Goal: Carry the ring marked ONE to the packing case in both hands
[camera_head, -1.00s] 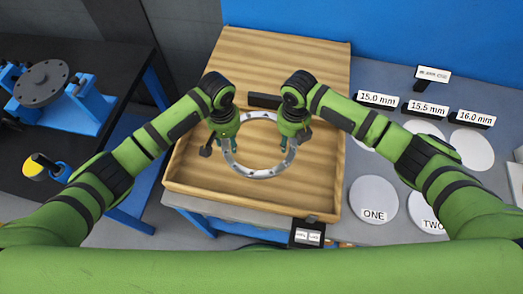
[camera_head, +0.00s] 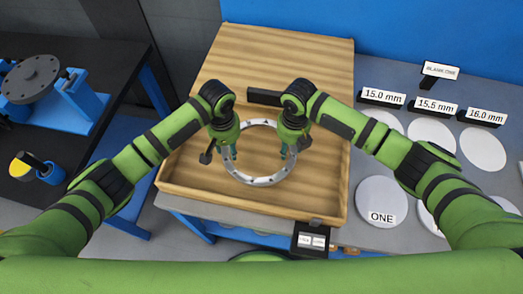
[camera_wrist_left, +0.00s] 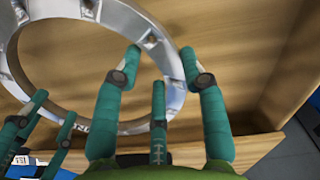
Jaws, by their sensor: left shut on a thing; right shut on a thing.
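A silver metal ring (camera_head: 258,181) with holes around its flange is over the open wooden packing case (camera_head: 325,202), inside its walls as seen from the head. Whether it touches the case floor I cannot tell. My left gripper (camera_head: 229,152) is shut on the ring's left side and my right gripper (camera_head: 287,151) on its right side. In the left wrist view the ring (camera_wrist_left: 165,50) passes between my left gripper's fingers (camera_wrist_left: 163,70), with the case wall (camera_wrist_left: 290,75) beyond. No mark on the ring is readable.
Right of the case, a grey table holds a disc labelled ONE (camera_head: 378,199), pale discs and signs such as 15.0 mm (camera_head: 384,97). A black block (camera_head: 264,97) is at the case's back. A black bench (camera_head: 95,125) with a blue fixture (camera_head: 75,105) stands left.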

